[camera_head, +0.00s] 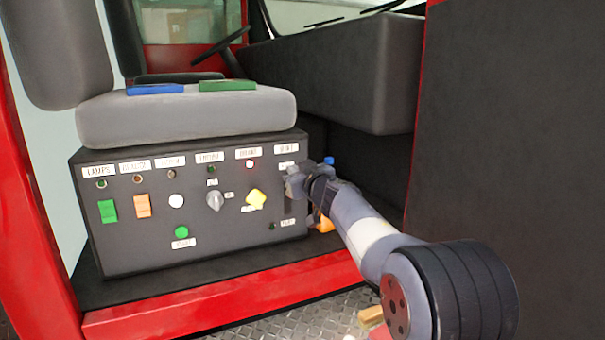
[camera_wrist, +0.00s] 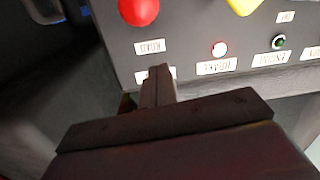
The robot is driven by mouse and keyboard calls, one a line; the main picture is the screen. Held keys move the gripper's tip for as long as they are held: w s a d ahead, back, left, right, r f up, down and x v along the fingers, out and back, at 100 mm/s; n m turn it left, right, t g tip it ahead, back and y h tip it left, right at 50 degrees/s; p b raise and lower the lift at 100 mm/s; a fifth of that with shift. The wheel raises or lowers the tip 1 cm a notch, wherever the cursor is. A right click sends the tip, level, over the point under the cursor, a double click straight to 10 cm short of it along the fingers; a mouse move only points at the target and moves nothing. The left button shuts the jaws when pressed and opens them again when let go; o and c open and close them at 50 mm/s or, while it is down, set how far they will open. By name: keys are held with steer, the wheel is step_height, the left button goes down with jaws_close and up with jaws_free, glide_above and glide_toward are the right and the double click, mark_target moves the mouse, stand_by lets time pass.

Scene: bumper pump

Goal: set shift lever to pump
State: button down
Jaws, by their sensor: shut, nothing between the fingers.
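The shift lever's round red knob (camera_wrist: 138,10) shows at the top edge of the wrist view, beyond the small ROAD label (camera_wrist: 150,47). In the head view my gripper covers the knob; the dark lever slot (camera_head: 288,207) shows below it, with a small label (camera_head: 287,222) at its lower end that looks like PUMP. My gripper (camera_head: 291,182) is at the panel's upper right. In the wrist view its fingers (camera_wrist: 159,74) are together and empty, apart from the knob, in front of a partly hidden label.
The dark control box (camera_head: 140,258) also carries a yellow knob (camera_head: 256,198), a grey selector (camera_head: 214,201), a green button (camera_head: 181,232), green (camera_head: 108,211) and orange (camera_head: 142,205) switches. The brake lamp (camera_wrist: 220,48) glows red. The seat (camera_head: 185,115) overhangs the box top.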

steer(key=p+x, duration=0.1)
steer(key=x, duration=0.2)
steer(key=shift+r, duration=0.15)
steer(key=f+b, duration=0.2)
steer(key=shift+s+d+f, duration=0.2)
steer(key=shift+d+f, duration=0.05)
steer(key=shift+s+d+f+b, duration=0.1)
steer(key=shift+d+f+b, duration=0.05)
steer(key=shift+f+b, duration=0.2)
steer(key=shift+s+d+f+b, duration=0.1)
steer(key=shift+s+f+b, duration=0.05)
steer(key=shift+f+b, duration=0.2)
steer(key=shift+s, duration=0.1)
steer(key=shift+f+b, duration=0.15)
steer(key=shift+b, duration=0.15)
steer(key=shift+s+d+f+t+b, duration=0.15)
steer(key=shift+t+b, duration=0.15)
steer(key=shift+b, duration=0.75)
steer(key=shift+b, duration=0.35)
